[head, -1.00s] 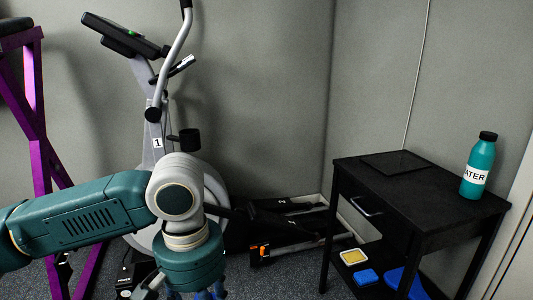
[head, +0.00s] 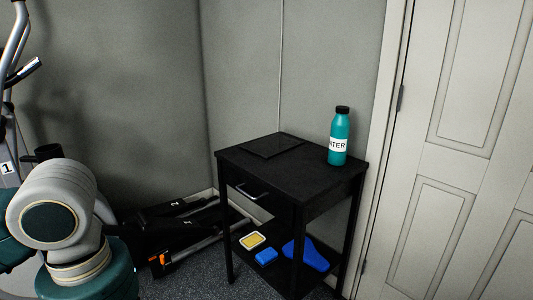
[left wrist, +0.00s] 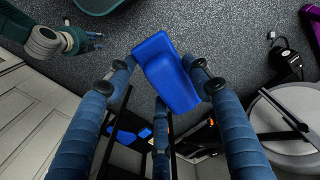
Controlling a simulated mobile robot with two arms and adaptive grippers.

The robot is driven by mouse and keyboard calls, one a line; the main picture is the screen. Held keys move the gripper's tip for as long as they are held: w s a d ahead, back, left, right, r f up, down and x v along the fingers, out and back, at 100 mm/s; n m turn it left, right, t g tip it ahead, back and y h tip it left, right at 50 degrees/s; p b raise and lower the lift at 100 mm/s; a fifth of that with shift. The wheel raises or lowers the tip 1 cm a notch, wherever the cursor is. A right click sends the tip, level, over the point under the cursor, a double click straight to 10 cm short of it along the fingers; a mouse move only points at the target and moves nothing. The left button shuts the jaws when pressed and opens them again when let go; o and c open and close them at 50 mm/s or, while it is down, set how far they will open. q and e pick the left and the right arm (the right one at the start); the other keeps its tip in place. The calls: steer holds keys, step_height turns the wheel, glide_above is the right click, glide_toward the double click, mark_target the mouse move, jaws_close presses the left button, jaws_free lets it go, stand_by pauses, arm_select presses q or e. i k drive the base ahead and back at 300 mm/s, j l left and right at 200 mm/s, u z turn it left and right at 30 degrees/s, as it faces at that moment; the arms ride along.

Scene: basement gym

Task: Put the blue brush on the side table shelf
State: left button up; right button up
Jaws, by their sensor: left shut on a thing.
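A blue brush (left wrist: 165,72) is held between the fingers of my left gripper (left wrist: 158,76) in the left wrist view, above the grey floor. The head view shows only my left arm at the lower left; its gripper and the brush are out of that frame. The black side table (head: 290,168) stands in the corner, right of centre, with a low shelf (head: 278,241) under its drawer. In the left wrist view, part of my right arm shows at the upper left, and its fingers are too small to read (left wrist: 95,42).
On the shelf lie a yellow sponge-like thing with a white edge (head: 252,240), a small blue block (head: 266,257) and a larger blue thing (head: 306,256). A water bottle (head: 338,137) stands on the tabletop. Black and orange equipment (head: 170,245) lies left of the table; a door (head: 455,150) is at right.

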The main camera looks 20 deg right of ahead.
mark_target(290, 275)
steer(key=i+l, duration=0.1)
steer(key=l, duration=0.75)
steer(key=i+l+z, duration=0.1)
steer(key=l, duration=0.3)
steer(key=i+l, duration=0.15)
steer(key=l, duration=0.3)
steer(key=i+l, duration=0.1)
steer(key=l, duration=0.3)
